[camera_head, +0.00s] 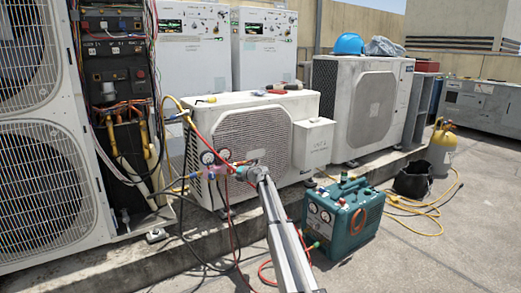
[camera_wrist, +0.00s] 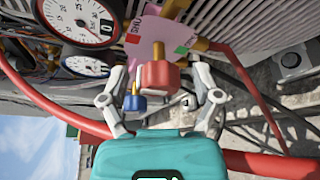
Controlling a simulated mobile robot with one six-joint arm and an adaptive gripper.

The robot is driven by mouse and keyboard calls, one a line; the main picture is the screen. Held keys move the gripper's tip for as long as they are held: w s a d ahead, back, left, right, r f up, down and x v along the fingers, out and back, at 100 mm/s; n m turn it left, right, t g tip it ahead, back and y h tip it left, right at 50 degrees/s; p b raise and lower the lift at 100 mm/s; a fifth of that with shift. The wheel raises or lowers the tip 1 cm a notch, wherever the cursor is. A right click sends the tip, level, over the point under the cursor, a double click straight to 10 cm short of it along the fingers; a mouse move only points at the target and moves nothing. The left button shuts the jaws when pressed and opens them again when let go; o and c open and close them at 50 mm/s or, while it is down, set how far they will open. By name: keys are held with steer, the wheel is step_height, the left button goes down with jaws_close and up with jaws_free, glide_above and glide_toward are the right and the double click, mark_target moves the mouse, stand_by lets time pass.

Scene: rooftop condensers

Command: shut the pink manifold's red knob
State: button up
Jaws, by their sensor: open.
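The pink manifold (camera_wrist: 152,32) hangs in front of a condenser's grille, with two round gauges; the large one (camera_wrist: 82,18) is at the upper left of the wrist view. Its red knob (camera_wrist: 160,75) faces me, with brass behind it. A smaller blue knob (camera_wrist: 135,102) sits just left of and below the red one. My gripper (camera_wrist: 161,98) is open, one finger on each side of the red knob, with visible gaps to it. In the head view the manifold (camera_head: 214,173) is small, and my gripper (camera_head: 248,172) is close at its right; the red knob cannot be made out there.
Red hose (camera_wrist: 45,100) curves past my gripper's left, and more hose runs at the right. The white condenser (camera_head: 250,130) stands right behind the manifold. A teal recovery machine (camera_head: 340,220) stands on the ground at the right. Open concrete lies farther right.

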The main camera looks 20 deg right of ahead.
steer(key=n, duration=0.1)
steer(key=n+h+p, duration=0.2)
steer(key=shift+r+n, duration=0.25)
steer(key=shift+n, duration=0.15)
steer(key=n+h+p, duration=0.1)
steer(key=n+h, duration=0.1)
steer(key=n, duration=0.1)
steer(key=shift+a+p, duration=0.1)
steer(key=shift+p, duration=0.3)
steer(key=shift+s+n+h, duration=0.25)
steer(key=shift+n+h, duration=0.05)
steer(key=s+d+r+m+t+h+p, duration=0.2)
steer(key=s+d+r+m+h+p, duration=0.2)
steer(key=s+r+m, duration=0.5)
steer(key=s+d+r+m+t+h+p, duration=0.2)
steer(key=s+d+r+m+h+p, duration=0.3)
steer(key=s+r+m+p, duration=0.3)
steer(key=shift+s+d+r+m+t+h, duration=0.35)
steer(key=shift+s+d+r+m, duration=0.35)
steer(key=shift+s, duration=1.1)
steer(key=shift+s+d, duration=0.1)
steer(key=shift+d, duration=0.1)
